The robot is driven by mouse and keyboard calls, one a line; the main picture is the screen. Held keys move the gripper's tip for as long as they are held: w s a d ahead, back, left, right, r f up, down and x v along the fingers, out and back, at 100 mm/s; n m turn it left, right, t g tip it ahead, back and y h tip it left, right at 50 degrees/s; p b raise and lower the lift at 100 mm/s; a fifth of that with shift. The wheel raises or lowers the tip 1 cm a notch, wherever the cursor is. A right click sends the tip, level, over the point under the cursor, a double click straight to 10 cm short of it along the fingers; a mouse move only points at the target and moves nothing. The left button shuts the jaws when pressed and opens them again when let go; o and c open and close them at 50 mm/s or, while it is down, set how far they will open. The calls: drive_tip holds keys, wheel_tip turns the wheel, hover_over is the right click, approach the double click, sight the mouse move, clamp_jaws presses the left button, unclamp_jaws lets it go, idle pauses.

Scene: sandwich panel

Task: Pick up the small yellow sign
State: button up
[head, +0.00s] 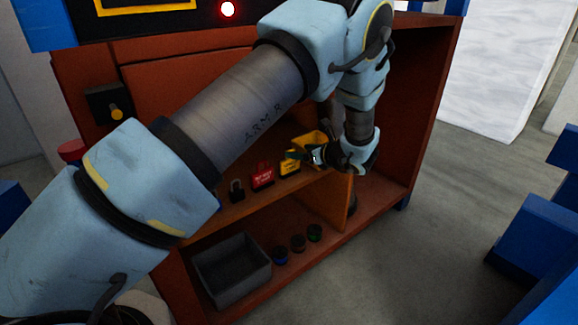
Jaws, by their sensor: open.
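The small yellow sign (290,169) with dark markings stands on the upper shelf of the orange cabinet, just right of a red tag (262,175). My gripper (308,156) is over the shelf, close to the sign on its upper right. Its jaws are open and small in view, and I see nothing held between them. I cannot tell whether a finger touches the sign.
A larger yellow object (309,138) sits behind my gripper, partly hidden. A black padlock (237,189) stands left of the red tag. The lower shelf holds a grey bin (231,270) and several small round pieces (298,243). Blue structures (545,240) stand at right.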

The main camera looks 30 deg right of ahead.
sight(290, 162)
drive_tip(key=x, duration=0.3)
drive_tip(key=p+x, duration=0.1)
drive_tip(key=x, duration=0.2)
drive_tip(key=shift+w+f, duration=0.25)
drive_tip(key=shift+f, duration=0.1)
drive_tip(key=shift+c, duration=0.2)
clamp_jaws()
idle(0.4)
